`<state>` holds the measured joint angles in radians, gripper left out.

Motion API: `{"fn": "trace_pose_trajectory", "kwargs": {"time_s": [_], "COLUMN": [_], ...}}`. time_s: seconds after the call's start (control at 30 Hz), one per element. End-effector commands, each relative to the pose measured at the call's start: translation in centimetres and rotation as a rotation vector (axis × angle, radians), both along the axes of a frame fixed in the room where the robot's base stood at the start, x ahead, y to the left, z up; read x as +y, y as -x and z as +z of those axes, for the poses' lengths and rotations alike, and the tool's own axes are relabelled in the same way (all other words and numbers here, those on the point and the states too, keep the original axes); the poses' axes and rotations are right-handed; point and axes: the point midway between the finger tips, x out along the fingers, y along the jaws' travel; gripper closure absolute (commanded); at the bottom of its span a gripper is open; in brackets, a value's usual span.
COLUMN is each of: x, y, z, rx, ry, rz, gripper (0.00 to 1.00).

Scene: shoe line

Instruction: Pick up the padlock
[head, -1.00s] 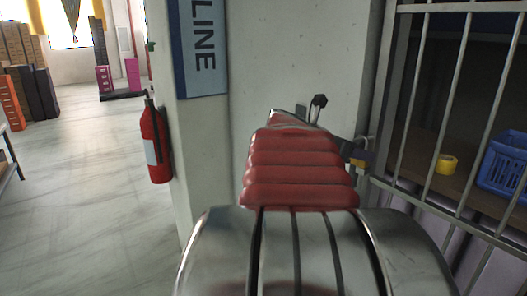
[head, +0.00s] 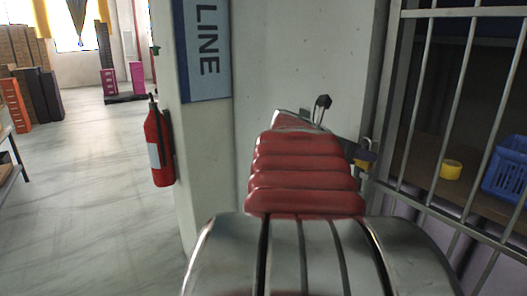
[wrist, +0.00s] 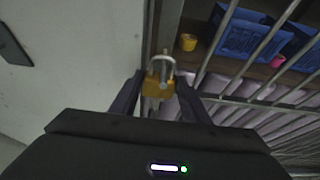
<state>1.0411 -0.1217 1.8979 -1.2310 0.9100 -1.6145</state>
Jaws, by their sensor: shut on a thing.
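The padlock (wrist: 157,86) has a brass-yellow body and a silver shackle. In the wrist view it sits between the two fingers of my gripper (wrist: 160,92), which is shut on it. In the head view the padlock (head: 364,160) shows small at the end of my arm, right of the red arm cover, close to the cage's left post. The gripper's fingers are mostly hidden behind my arm there. I cannot tell whether the shackle still touches the cage.
A barred cage (head: 440,110) stands at right, with a yellow tape roll (head: 451,170) and a blue basket (head: 507,168) behind the bars. A pale pillar with a blue sign (head: 207,50) and a red fire extinguisher (head: 158,145) stand at left. Open floor (head: 85,190) lies further left.

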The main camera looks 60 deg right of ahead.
Motion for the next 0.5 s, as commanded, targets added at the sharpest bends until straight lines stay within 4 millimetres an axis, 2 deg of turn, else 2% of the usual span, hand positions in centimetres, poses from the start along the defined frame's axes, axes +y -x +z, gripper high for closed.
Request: {"fn": "trace_pose_trajectory", "kwargs": {"time_s": [0.07,0.17,0.5], "x": [0.0,1.4,7.2], "y": [0.0,-0.8,-3.3], "z": [1.0,0.8,0.7], "rx": [-0.003,-0.002,-0.001], "ry": [0.004,0.003,0.001], "rz": [-0.001,0.004,0.006], "gripper": [0.86,0.86,0.86]}}
